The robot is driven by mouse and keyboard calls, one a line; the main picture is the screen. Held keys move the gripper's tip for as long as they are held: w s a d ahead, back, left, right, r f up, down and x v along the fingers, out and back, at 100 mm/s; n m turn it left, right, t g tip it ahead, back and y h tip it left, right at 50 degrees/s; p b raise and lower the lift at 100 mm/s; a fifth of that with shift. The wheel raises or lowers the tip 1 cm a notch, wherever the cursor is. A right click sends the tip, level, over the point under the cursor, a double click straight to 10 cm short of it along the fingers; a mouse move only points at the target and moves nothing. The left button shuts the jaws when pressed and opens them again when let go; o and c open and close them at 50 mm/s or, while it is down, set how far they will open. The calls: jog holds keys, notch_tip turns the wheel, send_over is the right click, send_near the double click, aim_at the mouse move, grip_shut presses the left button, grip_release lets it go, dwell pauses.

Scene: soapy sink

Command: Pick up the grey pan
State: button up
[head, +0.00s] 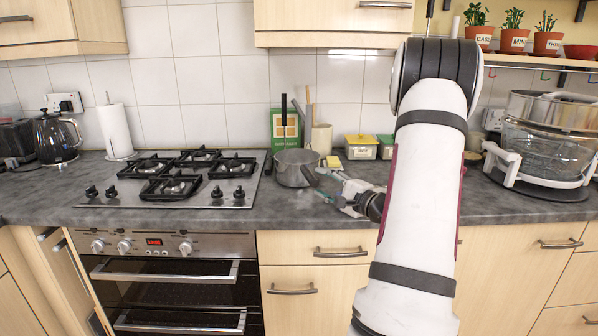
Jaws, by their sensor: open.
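The grey pan (292,172) stands on the dark worktop just right of the hob, in the head view. Its dark handle points toward the front right, to my gripper. My gripper (324,184) comes in from the right, low over the worktop, with its fingers pointing left at the pan. The jaws are open, near the handle's end. Whether the fingers touch or straddle the handle cannot be made out. My arm covers the worktop to the right of the gripper.
A gas hob (185,178) is left of the pan. A green box (286,128) and a utensil pot (321,139) stand behind it. A yellow sponge (333,162) and lidded tubs (361,147) are behind my gripper. A glass cooker (545,150) stands far right.

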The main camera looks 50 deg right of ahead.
aim_at(308, 172)
jog(key=shift+w+d+r, duration=0.1)
jog(key=shift+w+d, duration=0.1)
jog(key=shift+w, duration=1.45)
jog(key=shift+w+d, duration=0.2)
jog(key=shift+w, duration=1.45)
grip_shut()
jog(key=shift+r, duration=0.15)
